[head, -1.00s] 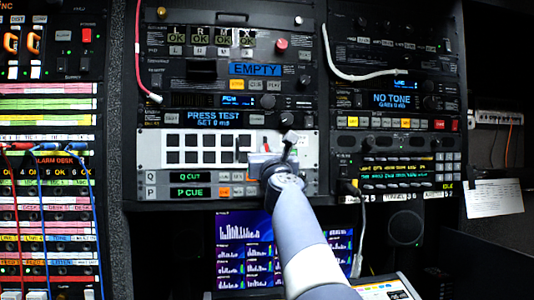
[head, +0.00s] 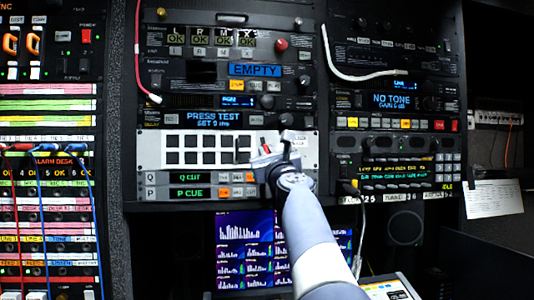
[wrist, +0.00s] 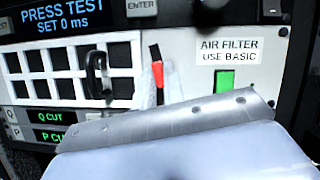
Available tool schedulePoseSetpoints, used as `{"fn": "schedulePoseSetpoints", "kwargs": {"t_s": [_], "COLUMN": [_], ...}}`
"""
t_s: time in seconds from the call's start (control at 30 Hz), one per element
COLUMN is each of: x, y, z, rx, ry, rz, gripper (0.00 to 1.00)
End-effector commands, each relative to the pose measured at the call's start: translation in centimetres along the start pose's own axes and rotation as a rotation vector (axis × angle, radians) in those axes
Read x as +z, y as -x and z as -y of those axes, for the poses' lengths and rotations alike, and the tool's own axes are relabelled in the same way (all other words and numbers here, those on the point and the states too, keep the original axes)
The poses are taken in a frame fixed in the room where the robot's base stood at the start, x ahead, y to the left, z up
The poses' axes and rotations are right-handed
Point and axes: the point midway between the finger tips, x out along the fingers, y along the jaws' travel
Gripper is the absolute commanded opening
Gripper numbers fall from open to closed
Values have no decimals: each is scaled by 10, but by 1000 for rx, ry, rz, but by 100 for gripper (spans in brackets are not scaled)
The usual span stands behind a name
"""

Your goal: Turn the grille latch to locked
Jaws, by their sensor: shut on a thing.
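The white-framed filter grille (head: 207,136) with its dark square openings sits in the middle rack, and it fills the left of the wrist view (wrist: 62,70). At its right is the grille latch (wrist: 155,54), black at the tip, with red (wrist: 158,74) just below. A green mark (wrist: 198,79) is further right, under the "AIR FILTER USE BASIC" label (wrist: 229,50). My gripper (head: 272,152) is at the latch, its pale fingers (wrist: 158,95) either side of it, shut on it. The gripper's grey edge hides the lower part of the latch.
A black handle (wrist: 96,75) stands out from the grille left of my fingers. Lit Q CUT and P CUE displays (head: 188,177) sit below the grille. A knob (head: 286,120) is just above my gripper. A monitor (head: 240,245) is below, behind my arm.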

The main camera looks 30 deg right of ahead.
Motion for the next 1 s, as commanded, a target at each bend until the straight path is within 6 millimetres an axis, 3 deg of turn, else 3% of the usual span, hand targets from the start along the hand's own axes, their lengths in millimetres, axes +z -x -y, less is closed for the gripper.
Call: {"fn": "schedulePoseSetpoints", "kwargs": {"t_s": [1.0], "x": [5], "y": [-3], "z": [7], "rx": [369], "ry": [886], "rz": [-2], "gripper": [0]}}
